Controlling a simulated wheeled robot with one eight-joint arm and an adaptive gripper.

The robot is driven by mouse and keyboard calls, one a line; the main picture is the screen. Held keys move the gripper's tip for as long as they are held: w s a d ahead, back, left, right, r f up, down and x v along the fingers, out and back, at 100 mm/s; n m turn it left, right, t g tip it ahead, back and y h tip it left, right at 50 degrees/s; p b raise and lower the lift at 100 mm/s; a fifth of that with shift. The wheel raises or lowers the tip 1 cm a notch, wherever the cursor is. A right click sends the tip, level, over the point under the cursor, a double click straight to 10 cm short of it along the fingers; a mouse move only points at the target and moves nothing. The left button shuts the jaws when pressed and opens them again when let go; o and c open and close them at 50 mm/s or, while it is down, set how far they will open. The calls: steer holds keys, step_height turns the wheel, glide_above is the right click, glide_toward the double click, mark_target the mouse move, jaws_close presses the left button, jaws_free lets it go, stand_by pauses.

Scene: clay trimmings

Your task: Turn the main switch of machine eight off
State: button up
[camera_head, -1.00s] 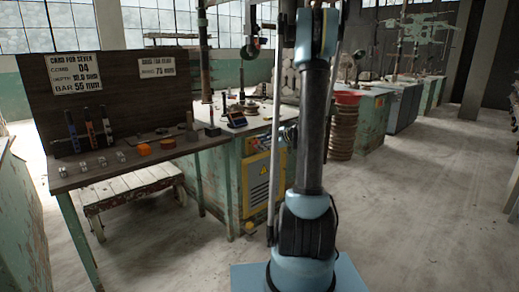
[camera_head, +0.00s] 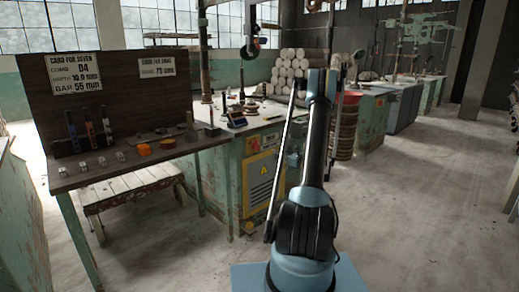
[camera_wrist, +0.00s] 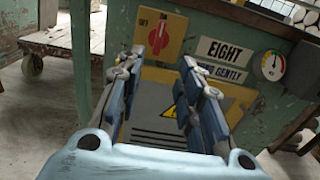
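The red main switch (camera_wrist: 166,37) is on a yellow plate with OFF at its left and ON at its upper right. Its pale-marked knob looks tilted toward the upper right, but the exact setting is hard to read. An EIGHT sign (camera_wrist: 224,51) is right of it. My gripper (camera_wrist: 160,68) is open and empty, its two blue fingers apart. In the wrist view they point toward the machine front, just below the switch, with no visible contact. In the head view the machine's green cabinet (camera_head: 228,180) has the switch (camera_head: 254,144) above a yellow panel; my arm largely hides my gripper.
A round gauge (camera_wrist: 270,65) is right of the sign. A wheeled wooden bench (camera_head: 130,187) and a workbench with small tools (camera_head: 62,180) stand to the left. The floor at right is open.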

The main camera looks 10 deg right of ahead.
mark_target(256, 145)
steer(key=x, duration=1.7)
steer(key=shift+w+a+f, duration=0.1)
steer(key=shift+c, duration=0.5)
jaws_close()
